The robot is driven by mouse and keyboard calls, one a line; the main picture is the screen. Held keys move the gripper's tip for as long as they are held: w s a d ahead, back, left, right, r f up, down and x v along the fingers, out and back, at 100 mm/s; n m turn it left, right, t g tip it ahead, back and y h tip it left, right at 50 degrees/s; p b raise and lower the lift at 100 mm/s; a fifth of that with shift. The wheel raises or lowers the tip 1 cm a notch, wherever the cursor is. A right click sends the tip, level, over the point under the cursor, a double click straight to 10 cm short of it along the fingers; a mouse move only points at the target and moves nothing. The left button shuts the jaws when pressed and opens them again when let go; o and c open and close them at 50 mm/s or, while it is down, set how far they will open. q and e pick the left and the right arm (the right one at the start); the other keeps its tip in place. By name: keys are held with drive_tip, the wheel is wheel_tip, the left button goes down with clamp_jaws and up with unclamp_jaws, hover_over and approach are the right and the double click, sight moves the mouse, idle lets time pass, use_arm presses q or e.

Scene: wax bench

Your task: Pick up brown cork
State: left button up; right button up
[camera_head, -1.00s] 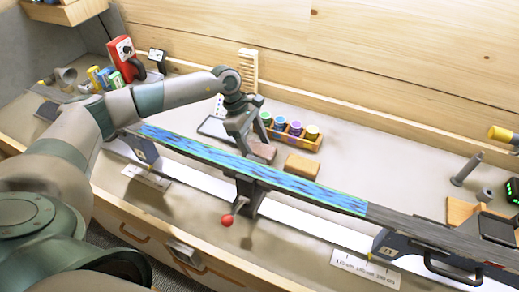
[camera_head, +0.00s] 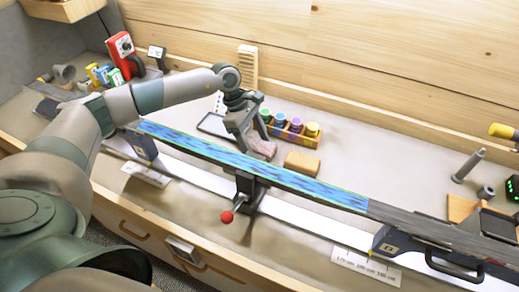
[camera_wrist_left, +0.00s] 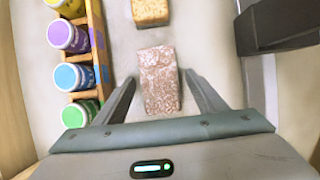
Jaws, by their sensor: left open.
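A brownish-pink block with pale speckles, which looks like the brown cork (camera_head: 261,147), lies on the bench behind the ski. It also shows in the left wrist view (camera_wrist_left: 159,82). My left gripper (camera_head: 256,143) is open above it. In the left wrist view the two fingers (camera_wrist_left: 160,86) stand on either side of the block, with a gap visible on each side. A tan-yellow block (camera_head: 302,162) lies to its right, apart from it, and shows beyond it in the left wrist view (camera_wrist_left: 151,12). My right gripper is out of view.
A wooden rack of coloured jars (camera_head: 289,130) stands close behind the blocks. The long blue-patterned ski (camera_head: 300,183) runs in front of them on its supports. A red-knobbed clamp (camera_head: 227,216) hangs at its front.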

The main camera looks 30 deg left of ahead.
use_arm(q)
drive_tip(key=shift+f, duration=0.1)
drive_tip(key=c, duration=1.1)
